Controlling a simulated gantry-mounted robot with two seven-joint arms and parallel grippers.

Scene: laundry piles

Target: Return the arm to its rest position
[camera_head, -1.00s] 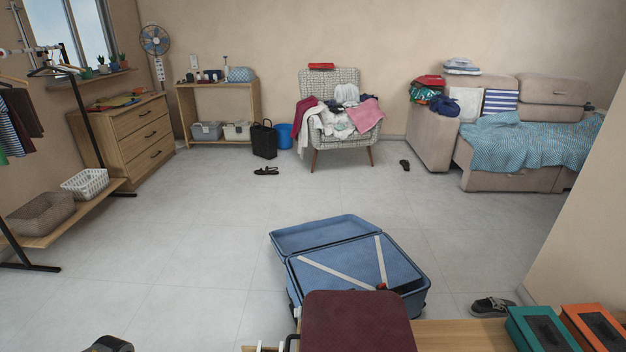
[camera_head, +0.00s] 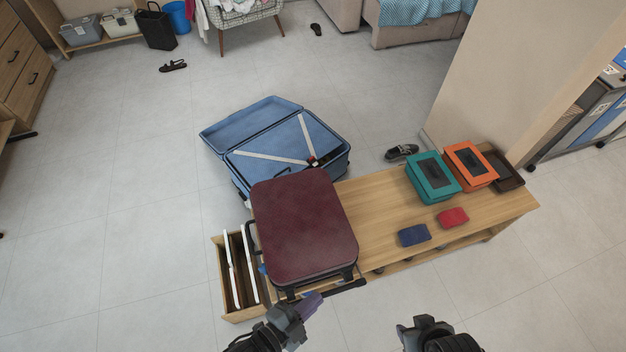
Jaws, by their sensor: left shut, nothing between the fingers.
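My left gripper (camera_head: 308,304) is at the bottom middle of the head view, just in front of the bench. It is shut and empty, apart from the maroon suitcase (camera_head: 303,218) in the picture. My right arm's dark end shows at the bottom edge, right of the left gripper; its fingers cannot be made out clearly. The maroon suitcase lies flat on the left part of the wooden bench (camera_head: 375,215).
An open blue suitcase (camera_head: 285,150) lies on the floor behind the bench. Teal (camera_head: 433,178) and orange (camera_head: 470,165) boxes, a blue pouch (camera_head: 414,235) and a red pouch (camera_head: 453,217) are on the bench. A slotted wooden rack (camera_head: 226,280) is at its left end. Floor at left is clear.

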